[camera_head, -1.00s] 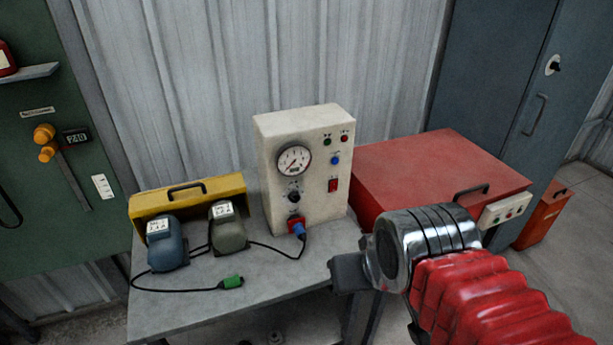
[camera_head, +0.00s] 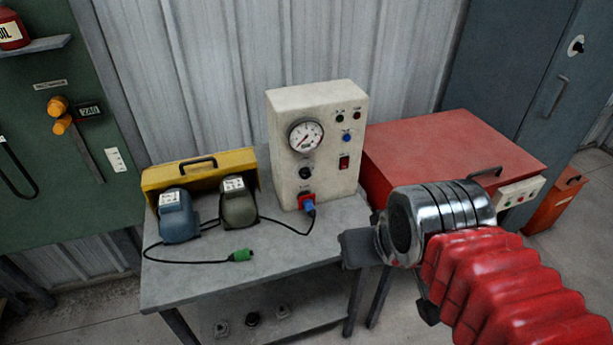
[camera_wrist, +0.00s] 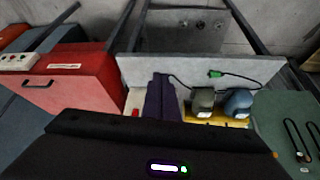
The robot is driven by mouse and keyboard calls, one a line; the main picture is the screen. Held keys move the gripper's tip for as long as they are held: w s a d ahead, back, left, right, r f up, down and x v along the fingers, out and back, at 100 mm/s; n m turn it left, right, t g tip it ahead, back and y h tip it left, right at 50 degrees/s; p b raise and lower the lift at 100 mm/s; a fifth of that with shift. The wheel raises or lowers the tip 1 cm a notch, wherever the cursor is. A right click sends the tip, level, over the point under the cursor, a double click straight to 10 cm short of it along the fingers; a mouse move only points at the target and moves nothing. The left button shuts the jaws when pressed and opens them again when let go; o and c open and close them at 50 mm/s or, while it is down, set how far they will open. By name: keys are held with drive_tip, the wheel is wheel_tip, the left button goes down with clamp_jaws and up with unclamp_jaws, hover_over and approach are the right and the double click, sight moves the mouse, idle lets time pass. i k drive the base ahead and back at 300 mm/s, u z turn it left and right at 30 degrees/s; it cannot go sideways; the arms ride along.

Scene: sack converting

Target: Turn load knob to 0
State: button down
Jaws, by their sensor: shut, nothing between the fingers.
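A cream control box (camera_head: 335,190) stands on the grey bench. A round dial gauge (camera_head: 306,134) is on its front face, with a black knob (camera_head: 305,173) below it. The knob's markings are too small to read, so I cannot tell its setting. My gripper (camera_head: 357,248) is in front of the box, lower and to the right of the knob in the head view, apart from it. Its fingers are together with nothing between them. In the wrist view my gripper (camera_wrist: 160,98) covers most of the box, and the knob is hidden.
A blue plug (camera_head: 309,206) sits in the box's lower socket, near a red switch (camera_head: 344,162). Blue and dark grey units (camera_head: 239,205) stand left, before a yellow case (camera_head: 160,178). A cable with a green connector (camera_head: 242,255) crosses the bench (camera_head: 200,287). A red cabinet (camera_head: 440,140) stands right.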

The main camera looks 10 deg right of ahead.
sight(305, 172)
drive_tip(key=k, duration=1)
drive_tip(key=u, duration=1.4)
drive_tip(key=i, duration=0.75)
drive_tip(key=z, duration=0.05)
